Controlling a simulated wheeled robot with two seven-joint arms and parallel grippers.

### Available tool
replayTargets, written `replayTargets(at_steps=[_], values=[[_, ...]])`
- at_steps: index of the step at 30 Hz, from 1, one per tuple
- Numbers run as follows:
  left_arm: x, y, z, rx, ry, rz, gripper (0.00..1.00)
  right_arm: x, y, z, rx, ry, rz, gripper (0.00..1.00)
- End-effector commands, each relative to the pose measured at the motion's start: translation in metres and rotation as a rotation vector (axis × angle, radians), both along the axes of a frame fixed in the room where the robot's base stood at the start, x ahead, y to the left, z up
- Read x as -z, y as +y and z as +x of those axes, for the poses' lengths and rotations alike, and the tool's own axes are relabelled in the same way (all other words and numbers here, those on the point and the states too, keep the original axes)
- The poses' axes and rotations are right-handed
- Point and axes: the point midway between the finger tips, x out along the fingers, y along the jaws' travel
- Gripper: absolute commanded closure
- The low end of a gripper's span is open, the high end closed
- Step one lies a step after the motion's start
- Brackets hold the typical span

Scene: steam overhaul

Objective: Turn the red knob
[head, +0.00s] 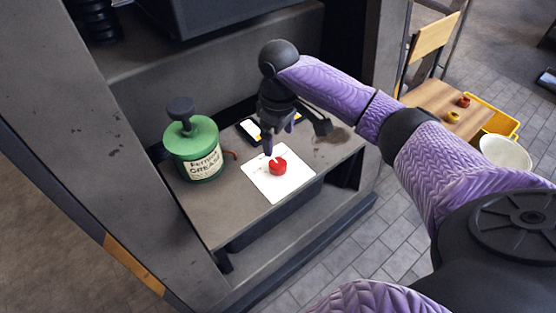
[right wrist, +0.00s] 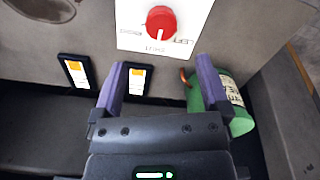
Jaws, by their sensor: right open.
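The red knob (head: 278,166) sits on a white plate (head: 264,188) on the grey shelf. In the right wrist view the red knob (right wrist: 161,22) shows at the top centre, with a white pointer mark and dark lettering on the plate (right wrist: 128,38) around it. My right gripper (head: 283,145) hangs above the shelf, just behind the knob in the head view. In the right wrist view its two purple fingers (right wrist: 160,78) are spread apart with nothing between them, and the knob lies beyond their tips. My left gripper is not in view.
A green grease canister (head: 196,150) stands left of the plate, and it shows beside the right finger in the right wrist view (right wrist: 240,122). Dark panels with white and orange labels (right wrist: 76,72) lie near the gripper. A wooden chair or table (head: 435,100) and yellow tray (head: 497,122) stand at right.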

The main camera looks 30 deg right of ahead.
Motion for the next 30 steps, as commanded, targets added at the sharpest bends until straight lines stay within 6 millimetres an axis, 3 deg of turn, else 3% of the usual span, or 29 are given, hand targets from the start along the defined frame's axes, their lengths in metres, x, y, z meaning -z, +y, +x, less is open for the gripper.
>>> replayTargets(at_steps=[3,9,13,20,23,30], values=[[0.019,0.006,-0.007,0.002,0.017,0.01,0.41,0.038,0.001,-0.001,-0.002,0.006,0.001,0.04],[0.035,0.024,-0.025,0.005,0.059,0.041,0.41,0.078,0.001,-0.001,-0.003,0.002,0.0,0.04],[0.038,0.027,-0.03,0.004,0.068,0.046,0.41,0.087,0.001,-0.001,-0.004,0.0,0.0,0.04],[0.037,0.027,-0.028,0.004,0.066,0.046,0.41,0.086,0.001,0.0,-0.004,-0.002,0.0,0.04],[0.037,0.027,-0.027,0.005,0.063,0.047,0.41,0.086,0.001,0.0,-0.004,-0.002,0.001,0.21],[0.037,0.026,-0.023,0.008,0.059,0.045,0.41,0.086,0.001,0.0,-0.004,-0.002,0.0,0.72]])
